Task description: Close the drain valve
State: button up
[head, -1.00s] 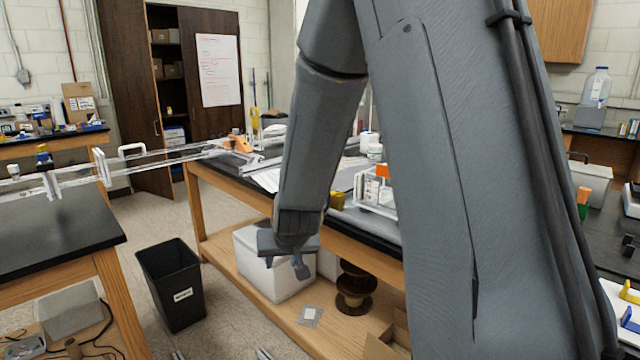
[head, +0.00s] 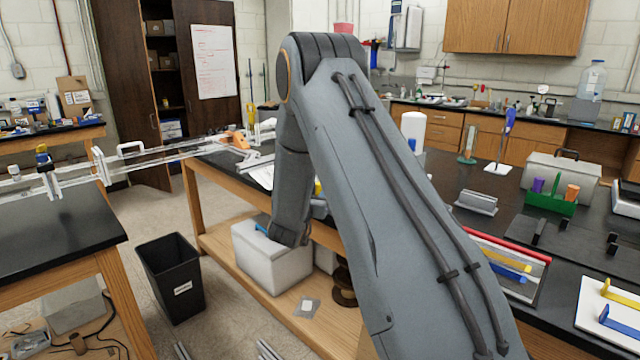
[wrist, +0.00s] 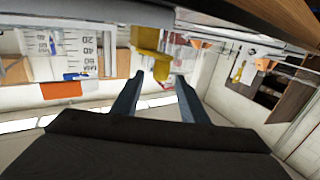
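In the wrist view a yellow block-like part (wrist: 148,52), perhaps the drain valve's handle, is just beyond my fingertips, nearer the left finger. I cannot tell whether they touch or how far the valve is turned. A clear-walled vessel with a printed scale (wrist: 62,45) is to its left. In the head view my arm hides most of the valve area; only a small yellow patch (head: 318,187) shows beside my forearm.
The wooden bench (head: 205,205) has a lower shelf with a white box (head: 275,270) near my arm. A black bin (head: 172,280) stands on the floor at left. A clear rail assembly (head: 130,165) spans between benches. The right bench holds a green rack (head: 550,205).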

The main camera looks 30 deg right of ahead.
aim_at(318, 186)
jog(key=shift+p+x, duration=0.4)
jog(key=shift+x, duration=1.5)
grip_shut()
